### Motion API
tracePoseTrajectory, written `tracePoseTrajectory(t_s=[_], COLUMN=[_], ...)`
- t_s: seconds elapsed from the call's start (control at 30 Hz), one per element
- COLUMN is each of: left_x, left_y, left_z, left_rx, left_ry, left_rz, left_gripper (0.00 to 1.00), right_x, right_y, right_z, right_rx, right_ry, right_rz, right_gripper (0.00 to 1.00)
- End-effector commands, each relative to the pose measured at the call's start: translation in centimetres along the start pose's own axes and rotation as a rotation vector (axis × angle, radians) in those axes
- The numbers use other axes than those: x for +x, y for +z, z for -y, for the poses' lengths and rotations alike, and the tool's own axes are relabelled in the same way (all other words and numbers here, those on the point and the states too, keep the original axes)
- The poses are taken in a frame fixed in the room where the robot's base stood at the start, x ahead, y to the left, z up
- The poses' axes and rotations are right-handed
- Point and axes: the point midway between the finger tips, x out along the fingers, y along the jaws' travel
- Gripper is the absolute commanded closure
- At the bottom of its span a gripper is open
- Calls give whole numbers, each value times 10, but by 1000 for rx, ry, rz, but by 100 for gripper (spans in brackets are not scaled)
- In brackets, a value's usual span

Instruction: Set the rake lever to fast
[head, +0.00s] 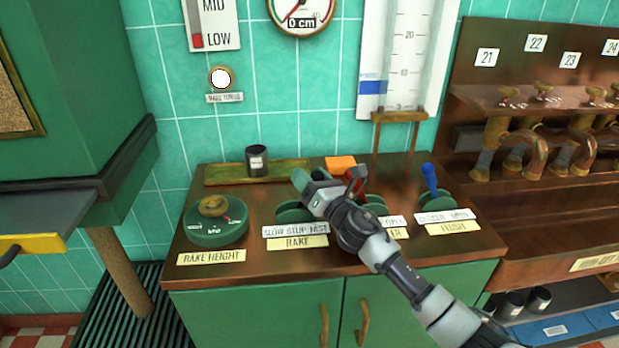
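The rake lever's round green base (290,213) is on the copper-topped cabinet, behind a plate reading roughly SLOW STOP FAST (296,231) and a yellow RAKE label (297,242). My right gripper (306,182) reaches in from the lower right and is over this base, covering part of it. I cannot make out the rake lever's handle, which is hidden by or lost against the gripper. Whether the fingers are closed on it is not clear. My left gripper is not in view.
A red lever (355,179) is close to the right of my gripper. A blue lever (429,178) stands further right, at FLUSH. The RAKE HEIGHT dial (215,220) is on the left. A dark cup (257,161) and an orange block (341,163) are behind.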

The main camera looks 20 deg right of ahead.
Motion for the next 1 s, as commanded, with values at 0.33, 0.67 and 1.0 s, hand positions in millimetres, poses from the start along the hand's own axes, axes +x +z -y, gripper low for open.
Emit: tracePoseTrajectory(t_s=[0.33, 0.67, 1.0], left_x=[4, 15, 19], left_y=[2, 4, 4], left_z=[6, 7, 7], left_rx=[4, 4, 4], left_ry=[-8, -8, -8], left_rz=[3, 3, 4], left_gripper=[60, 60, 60], right_x=[-22, -83, -108], right_y=[-2, -2, 0], right_z=[1, 1, 1], right_rx=[-2, -2, 0], right_ry=[-1, 0, 0], right_rz=[-1, -2, 0], right_gripper=[44, 44, 44])
